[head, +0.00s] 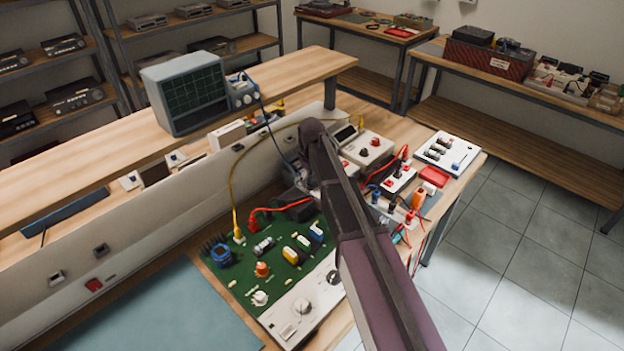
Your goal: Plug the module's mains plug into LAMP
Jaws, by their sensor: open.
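A module with a green circuit board (232,271) and a pale front panel with knobs (303,310) lies on the bench. A yellow lead (232,190) rises from a yellow connector (239,236) at the board's back. A red lead (280,209) runs from a red connector by it toward the right, behind my arm. I cannot tell which lead ends in the mains plug. Small sockets (56,277) (101,250) sit in the pale upright panel at the left; no LAMP label is readable. My arm crosses the middle of the view; my gripper is not visible.
A grey oscilloscope (187,93) stands on the raised shelf (290,83). Meters, red leads and a white tray (448,154) crowd the bench's right end. A blue-grey mat (160,315) at front left is clear. Shelving and another bench (520,115) stand behind.

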